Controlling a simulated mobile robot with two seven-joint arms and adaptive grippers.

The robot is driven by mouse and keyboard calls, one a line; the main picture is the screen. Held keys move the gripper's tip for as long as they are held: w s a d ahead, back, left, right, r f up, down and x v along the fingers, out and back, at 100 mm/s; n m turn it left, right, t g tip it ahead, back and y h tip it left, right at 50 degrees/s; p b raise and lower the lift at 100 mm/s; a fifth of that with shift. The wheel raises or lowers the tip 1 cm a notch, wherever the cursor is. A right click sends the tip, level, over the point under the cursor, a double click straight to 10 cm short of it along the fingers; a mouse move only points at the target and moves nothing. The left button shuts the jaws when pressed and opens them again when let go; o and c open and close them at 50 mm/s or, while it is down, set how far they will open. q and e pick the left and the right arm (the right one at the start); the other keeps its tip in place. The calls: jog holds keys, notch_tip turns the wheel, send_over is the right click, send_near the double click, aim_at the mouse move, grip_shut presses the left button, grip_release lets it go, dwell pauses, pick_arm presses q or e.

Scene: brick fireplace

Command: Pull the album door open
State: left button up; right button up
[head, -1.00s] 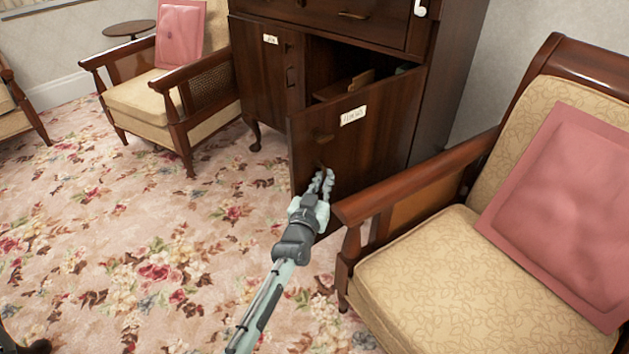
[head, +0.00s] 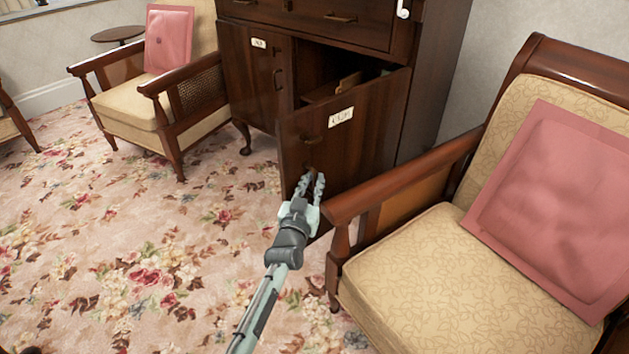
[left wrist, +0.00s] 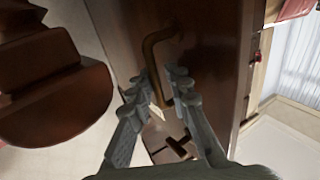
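The dark wooden cabinet door with a white label (head: 360,150) stands ajar, showing the dark compartment behind it. I take it as the album door, though its label is too blurred to read. My left gripper (head: 312,178) is in front of its lower left part, fingers apart. In the left wrist view, the bronze bent handle (left wrist: 150,48) rises from between the open fingers (left wrist: 158,92). I cannot tell whether they touch it. My right gripper is not in view.
A second labelled door (head: 252,75) to the left is shut. An armchair (head: 440,250) with a pink cushion (head: 550,205) stands close at the right, its arm near my gripper. Another armchair (head: 125,105) is at the back left. The floral carpet (head: 130,230) is free at left.

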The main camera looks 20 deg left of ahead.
pick_arm(q)
jog(key=shift+d+r, duration=0.1)
jog(key=shift+d, duration=0.05)
jog(key=shift+s, duration=0.1)
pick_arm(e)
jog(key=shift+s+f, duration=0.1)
pick_arm(q)
jog(key=shift+s+d, duration=0.1)
jog(key=shift+s, duration=0.25)
jog(key=s, duration=1.1)
jog(key=shift+d, duration=0.15)
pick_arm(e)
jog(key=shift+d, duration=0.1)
